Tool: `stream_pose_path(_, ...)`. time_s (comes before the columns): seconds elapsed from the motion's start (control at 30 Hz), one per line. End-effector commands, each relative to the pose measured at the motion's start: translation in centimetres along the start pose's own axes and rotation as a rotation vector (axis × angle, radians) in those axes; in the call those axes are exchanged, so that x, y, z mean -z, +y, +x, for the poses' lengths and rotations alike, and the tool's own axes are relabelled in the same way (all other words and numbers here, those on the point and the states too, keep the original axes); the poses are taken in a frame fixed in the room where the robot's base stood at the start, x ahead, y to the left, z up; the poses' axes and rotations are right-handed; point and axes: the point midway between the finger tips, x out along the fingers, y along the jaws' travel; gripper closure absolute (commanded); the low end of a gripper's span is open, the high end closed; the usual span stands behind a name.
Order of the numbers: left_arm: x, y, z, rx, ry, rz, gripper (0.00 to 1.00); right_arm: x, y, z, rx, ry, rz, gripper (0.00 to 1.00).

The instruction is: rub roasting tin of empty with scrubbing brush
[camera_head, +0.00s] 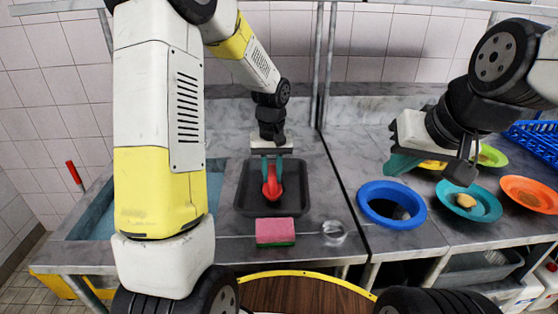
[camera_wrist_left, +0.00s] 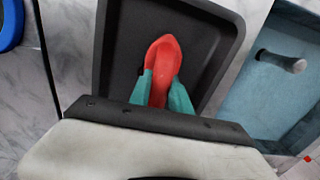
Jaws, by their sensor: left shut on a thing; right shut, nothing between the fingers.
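The roasting tin (camera_head: 299,206) is a dark grey tray on the counter in the head view; its dark floor and rim fill the middle of the left wrist view (camera_wrist_left: 217,25). My left gripper (camera_head: 271,172) is shut on the red scrubbing brush (camera_head: 272,188), which shows over the tin floor in the left wrist view (camera_wrist_left: 163,58). The brush's bristles are hidden, so I cannot tell whether it touches the tin. The visible tin floor is bare. My right gripper (camera_head: 392,168) is shut and empty, above the right-hand counter near the plates.
A pink and green sponge (camera_head: 275,231) and a clear glass-like item (camera_head: 334,232) are in front of the tin. A blue ring (camera_head: 391,204) surrounds a hole to the right. Plates (camera_head: 469,203) with food stand further right. A sink basin (camera_head: 100,215) lies left.

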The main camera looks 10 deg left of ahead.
Motion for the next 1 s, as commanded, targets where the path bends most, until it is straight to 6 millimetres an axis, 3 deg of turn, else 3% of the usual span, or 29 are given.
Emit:
stream_pose_path(0.37,-0.8,-0.1,0.3,0.000,0.001,-0.001,1.00,0.0,0.0,0.0,0.000,0.000,0.000,1.00)
stream_pose_path(0.8,2.8,0.2,0.7,0.000,-0.002,-0.002,1.00,0.0,0.0,0.0,0.000,0.000,0.000,1.00)
stream_pose_path(1.0,3.6,0.2,0.7,0.001,-0.002,-0.001,1.00,0.0,0.0,0.0,0.000,0.000,0.000,1.00)
